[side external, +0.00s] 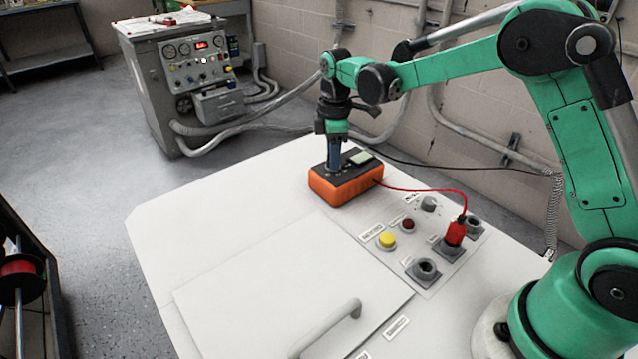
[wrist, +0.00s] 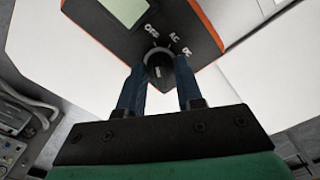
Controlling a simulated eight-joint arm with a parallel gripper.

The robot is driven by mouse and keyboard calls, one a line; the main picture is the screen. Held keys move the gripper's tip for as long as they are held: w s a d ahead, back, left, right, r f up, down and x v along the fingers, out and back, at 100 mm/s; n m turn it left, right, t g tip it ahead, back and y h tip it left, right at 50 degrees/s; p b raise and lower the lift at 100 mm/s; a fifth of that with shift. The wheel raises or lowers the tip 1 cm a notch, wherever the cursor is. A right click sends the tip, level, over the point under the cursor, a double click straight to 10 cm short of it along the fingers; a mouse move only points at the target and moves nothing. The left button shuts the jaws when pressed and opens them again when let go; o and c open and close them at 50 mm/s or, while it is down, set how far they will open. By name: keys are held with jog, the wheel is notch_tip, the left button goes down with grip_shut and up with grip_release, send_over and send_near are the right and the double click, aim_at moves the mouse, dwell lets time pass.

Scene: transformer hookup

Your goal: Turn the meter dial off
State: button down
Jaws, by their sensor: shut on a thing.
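The orange and black meter (side external: 340,188) sits on the white cabinet top, near its back edge. Its face also shows in the wrist view (wrist: 180,18), with a pale display and the marks OFF, AC and DC around a dark dial (wrist: 160,68). My gripper (wrist: 160,82) points down over the meter and its two blue fingers are shut on the dial, one on each side. In the side external view my gripper (side external: 334,165) hides the dial. The dial's pointer direction is hard to tell. A red lead with a red plug (side external: 455,233) runs from the meter to a panel socket.
A panel with a yellow button (side external: 387,241), a red button (side external: 408,225), a grey knob (side external: 428,204) and an empty socket (side external: 424,269) lies right of the meter. A grey handle (side external: 326,330) rises from the cabinet lid (side external: 270,290). A black lead runs behind the meter to the right.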

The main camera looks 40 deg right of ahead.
jog(key=c, duration=0.6)
grip_release()
jog(key=shift+o, duration=0.2)
jog(key=shift+r, duration=2.8)
jog(key=shift+s+r, duration=0.15)
jog(key=shift+r, duration=0.05)
jog(key=s+a+r+m+t, duration=0.2)
jog(key=s+m+t, duration=0.5)
jog(key=s+m, duration=0.4)
jog(key=s+a, duration=0.1)
jog(key=s, duration=0.3)
jog(key=shift+s, duration=0.15)
